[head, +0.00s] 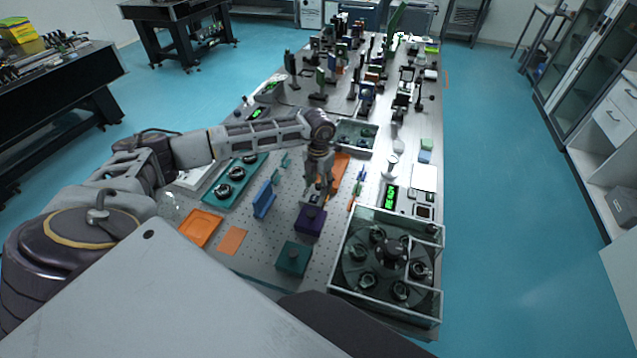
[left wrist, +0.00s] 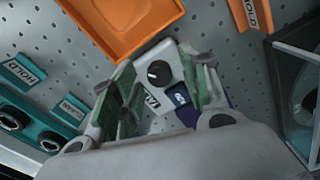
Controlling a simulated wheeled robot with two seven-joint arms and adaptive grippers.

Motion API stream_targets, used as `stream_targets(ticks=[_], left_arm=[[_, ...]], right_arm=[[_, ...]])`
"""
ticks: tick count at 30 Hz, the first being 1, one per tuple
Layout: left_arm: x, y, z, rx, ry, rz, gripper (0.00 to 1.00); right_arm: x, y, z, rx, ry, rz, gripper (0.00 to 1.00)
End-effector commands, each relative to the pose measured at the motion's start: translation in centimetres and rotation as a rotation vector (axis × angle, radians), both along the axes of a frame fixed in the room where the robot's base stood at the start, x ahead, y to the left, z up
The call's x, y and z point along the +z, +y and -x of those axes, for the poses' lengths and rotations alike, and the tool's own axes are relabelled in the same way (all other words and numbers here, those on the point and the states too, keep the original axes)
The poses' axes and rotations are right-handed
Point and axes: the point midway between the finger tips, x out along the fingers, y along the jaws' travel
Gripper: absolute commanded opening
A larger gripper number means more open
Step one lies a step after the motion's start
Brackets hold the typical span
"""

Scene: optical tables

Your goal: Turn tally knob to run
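The tally box (left wrist: 170,55) is a small pale box with a "TALLY" label (left wrist: 149,102) in the left wrist view. On it is a round black knob (left wrist: 158,73) with a short white pointer mark. My left gripper (left wrist: 160,90) is open, its green-padded fingers spread on either side of the box and knob. I cannot tell whether a finger touches the box. In the head view my left gripper (head: 317,187) points down just behind a purple block (head: 310,221) and mostly covers the tally box. The position the pointer marks cannot be read. My right gripper is not in view.
A glass-walled carousel box (head: 437,292) stands at right front. A teal tray (head: 213,198), a blue rack (head: 264,200) and a teal block (head: 293,259) are close by.

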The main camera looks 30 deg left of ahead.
Motion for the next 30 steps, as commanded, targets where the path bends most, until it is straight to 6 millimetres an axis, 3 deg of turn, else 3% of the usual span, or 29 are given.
stream_targets(ticks=[2, 10, 20, 30], left_arm=[[0.01, -0.01, 0.0, 0.0, 0.0, 0.0, 0.36], [0.03, 0.01, 0.0, 0.0, 0.0, 0.0, 0.01], [-0.01, -0.01, 0.02, 0.026, 0.001, 0.0, 0.0], [-0.05, -0.06, 0.02, 0.177, 0.001, 0.0, 0.0]], right_arm=[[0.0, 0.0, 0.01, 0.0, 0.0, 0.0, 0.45], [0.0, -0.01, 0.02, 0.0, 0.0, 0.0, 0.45], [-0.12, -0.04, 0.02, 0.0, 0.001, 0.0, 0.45], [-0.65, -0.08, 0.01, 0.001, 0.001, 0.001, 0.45]])
